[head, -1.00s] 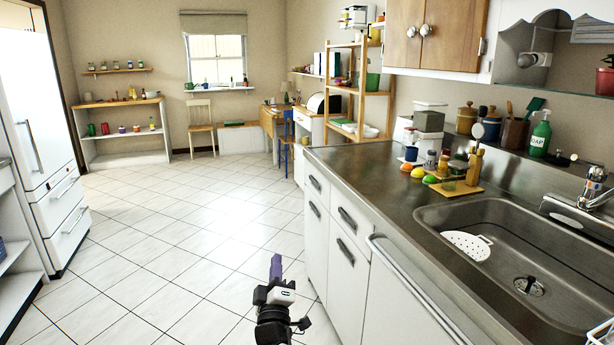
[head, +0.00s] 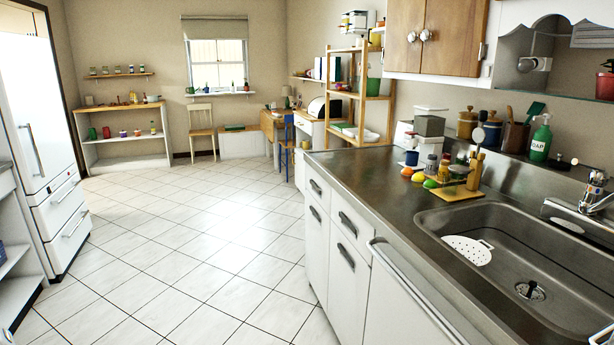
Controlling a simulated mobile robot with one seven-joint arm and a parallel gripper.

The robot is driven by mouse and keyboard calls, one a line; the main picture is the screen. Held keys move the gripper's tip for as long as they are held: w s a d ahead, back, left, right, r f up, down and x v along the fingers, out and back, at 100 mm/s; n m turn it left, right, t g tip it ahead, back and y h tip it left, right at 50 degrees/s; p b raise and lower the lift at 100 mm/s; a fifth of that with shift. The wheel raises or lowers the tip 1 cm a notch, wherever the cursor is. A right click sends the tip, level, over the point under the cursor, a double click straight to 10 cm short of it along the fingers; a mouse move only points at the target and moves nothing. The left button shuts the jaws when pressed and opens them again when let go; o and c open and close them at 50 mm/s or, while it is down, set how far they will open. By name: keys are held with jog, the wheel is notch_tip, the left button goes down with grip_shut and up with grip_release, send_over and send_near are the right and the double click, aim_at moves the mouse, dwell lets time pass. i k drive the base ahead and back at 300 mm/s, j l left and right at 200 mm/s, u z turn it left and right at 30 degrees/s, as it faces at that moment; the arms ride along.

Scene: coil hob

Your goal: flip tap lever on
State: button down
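The chrome tap (head: 594,194) stands behind the sink at the right edge of the head view. My gripper is not in the head view now.
The steel counter (head: 375,178) holds fruit, jars and a yellow board (head: 457,194) left of the sink. A green soap bottle (head: 541,140) stands behind the sink. An upper cabinet (head: 437,35) hangs above. The tiled floor (head: 190,240) left of the counter is clear.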

aim_at(585, 165)
jog(key=z, duration=1.3)
